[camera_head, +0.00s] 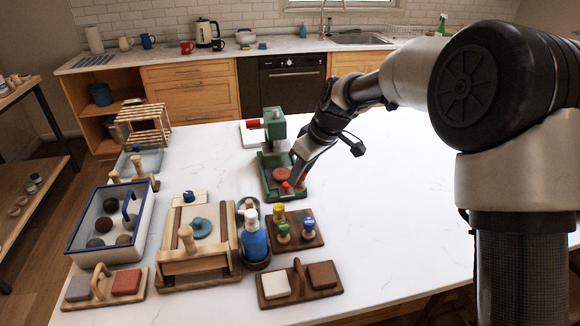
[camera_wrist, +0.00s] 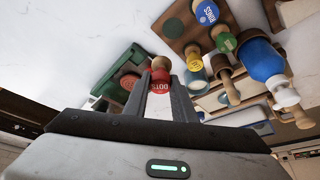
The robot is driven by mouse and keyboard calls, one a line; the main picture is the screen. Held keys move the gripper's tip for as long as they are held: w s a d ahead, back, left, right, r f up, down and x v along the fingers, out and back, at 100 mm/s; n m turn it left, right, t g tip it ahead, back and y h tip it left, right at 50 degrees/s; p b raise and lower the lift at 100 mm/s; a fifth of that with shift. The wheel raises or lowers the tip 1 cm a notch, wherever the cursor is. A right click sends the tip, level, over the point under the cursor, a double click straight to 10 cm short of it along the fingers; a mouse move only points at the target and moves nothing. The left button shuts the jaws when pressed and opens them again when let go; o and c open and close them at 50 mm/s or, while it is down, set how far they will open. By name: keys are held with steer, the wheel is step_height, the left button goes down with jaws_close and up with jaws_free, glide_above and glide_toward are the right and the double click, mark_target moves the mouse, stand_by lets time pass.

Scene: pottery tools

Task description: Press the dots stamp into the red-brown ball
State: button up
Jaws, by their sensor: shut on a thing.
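The stamp shows as a small red spot (camera_head: 286,186) in the head view, over the front end of the green press (camera_head: 267,180). The red-brown clay (camera_head: 281,174) looks like a round, flattened piece on the press's green base. It also shows in the wrist view (camera_wrist: 129,82), left of the held stamp and apart from it. The stamp's lower face is hidden.
A brown stamp rack (camera_head: 314,242) with yellow, green and blue stamps stands close in front of the press. A blue bottle (camera_head: 254,240) stands left of the rack. A blue-rimmed tub (camera_head: 76,243) holds several clay balls. The table's right side is clear.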

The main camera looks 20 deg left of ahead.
steer(key=shift+s+d+f+b, duration=0.35)
steer(key=shift+f+b, duration=0.4)
steer(key=shift+f, duration=0.45)
steer(key=shift+s+d+f+b, duration=0.25)
steer(key=shift+s+f+b, duration=0.35)
steer(key=shift+f, duration=0.65)
steer(key=shift+s+d+f+b, duration=0.3)
steer(key=shift+f+b, duration=0.55)
steer(key=shift+f, duration=0.35)
steer(key=shift+f+b, duration=0.3)
steer(key=shift+f, duration=0.1)
steer(key=o, duration=1.2)
steer(key=shift+c, duration=0.2)
steer(key=shift+r, duration=0.1)
